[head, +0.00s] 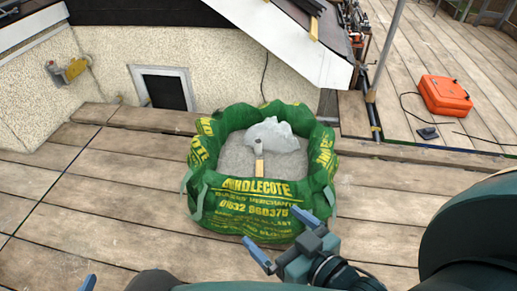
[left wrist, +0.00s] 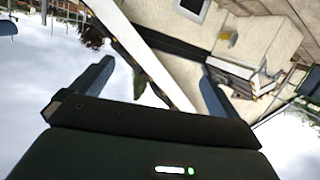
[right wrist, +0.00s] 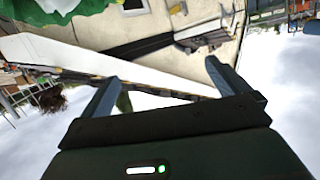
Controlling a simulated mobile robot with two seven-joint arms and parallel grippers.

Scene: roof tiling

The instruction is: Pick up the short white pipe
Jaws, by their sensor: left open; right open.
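I cannot make out a clear short white pipe. A small pale cylinder-like piece (head: 257,149) stands beside a light wooden strip (head: 259,168) in the green bulk bag (head: 262,212); I cannot tell whether it is the pipe. My right gripper (head: 285,238) is open and empty in front of the bag's near side, and its spread fingers show in the right wrist view (right wrist: 165,90). My left gripper (head: 88,283) shows only a fingertip at the bottom left edge; the left wrist view (left wrist: 152,85) shows it open and empty.
The bag holds grey granular material and a translucent plastic sheet (head: 272,135). A white-edged roof slope (head: 300,45) stands behind. A red case (head: 445,94) and a small black object (head: 428,133) lie at right. The plank deck (head: 90,220) is clear at left.

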